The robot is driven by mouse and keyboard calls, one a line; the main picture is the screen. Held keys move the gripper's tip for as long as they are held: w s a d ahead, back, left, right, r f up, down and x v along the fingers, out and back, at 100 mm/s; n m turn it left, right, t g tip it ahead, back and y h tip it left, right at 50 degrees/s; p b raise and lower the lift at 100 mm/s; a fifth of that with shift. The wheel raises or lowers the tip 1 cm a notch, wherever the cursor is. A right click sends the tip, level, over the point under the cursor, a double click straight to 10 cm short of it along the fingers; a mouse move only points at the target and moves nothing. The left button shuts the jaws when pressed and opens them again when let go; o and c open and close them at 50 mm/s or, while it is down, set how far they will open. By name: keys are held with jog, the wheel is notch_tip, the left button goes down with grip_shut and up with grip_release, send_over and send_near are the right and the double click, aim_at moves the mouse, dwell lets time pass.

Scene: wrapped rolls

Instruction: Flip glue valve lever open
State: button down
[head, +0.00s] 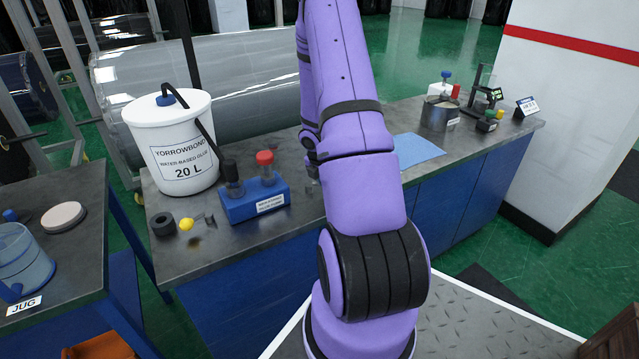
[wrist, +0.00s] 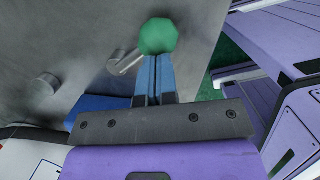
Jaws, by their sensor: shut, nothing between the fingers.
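A round green knob (wrist: 158,37) shows in the wrist view right at the tips of my gripper (wrist: 156,66). The two blue fingers are shut together with nothing between them. I cannot tell whether the tips touch the knob or only overlap it in the picture. A short metal rod (wrist: 124,64) lies just left of the fingertips; whether it belongs to the knob or a valve is unclear. In the head view my arm hides my gripper, the green knob and the bench behind it. No clear valve lever shows there.
A white glue bucket (head: 176,147) stands on the steel bench (head: 297,228). Beside it are a blue block (head: 252,203) with black and red tops, a yellow ball (head: 187,224) and a black ring (head: 163,225). A metal pot (head: 439,114) stands at the far right. A blue sheet (head: 417,151) lies flat.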

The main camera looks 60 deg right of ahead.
jog(key=n, duration=0.1)
jog(key=d+n, duration=0.1)
jog(key=shift+d+n+t, duration=0.25)
jog(key=shift+n+t, duration=0.05)
jog(key=shift+w+d, duration=0.15)
jog(key=shift+d, duration=0.2)
dwell(0.3)
jog(key=shift+a, duration=0.1)
